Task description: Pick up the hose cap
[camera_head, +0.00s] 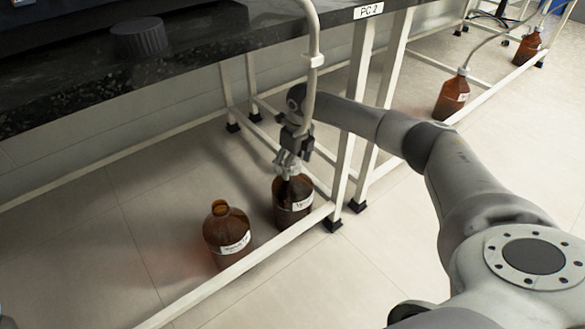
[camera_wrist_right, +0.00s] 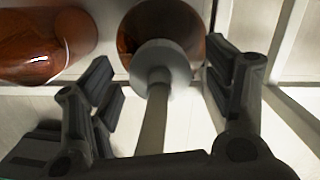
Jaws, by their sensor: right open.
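The hose cap (camera_wrist_right: 160,62) is a pale round cap on the end of a light hose (camera_wrist_right: 153,118). In the right wrist view it sits over a brown bottle (camera_wrist_right: 160,22). My right gripper (camera_wrist_right: 163,92) is open, with one finger on each side of the cap and hose and a gap to both. In the head view my right gripper (camera_head: 288,166) is right above the brown labelled bottle (camera_head: 292,208), and the cap cannot be made out behind it. I cannot tell whether the cap touches the bottle. My left gripper is not in view.
A second brown bottle (camera_head: 226,236) without a cap stands just left. White table legs (camera_head: 352,110) and a low rail (camera_head: 250,262) frame the spot under the dark bench (camera_head: 200,50). Another bottle with a hose (camera_head: 452,97) stands at the back right.

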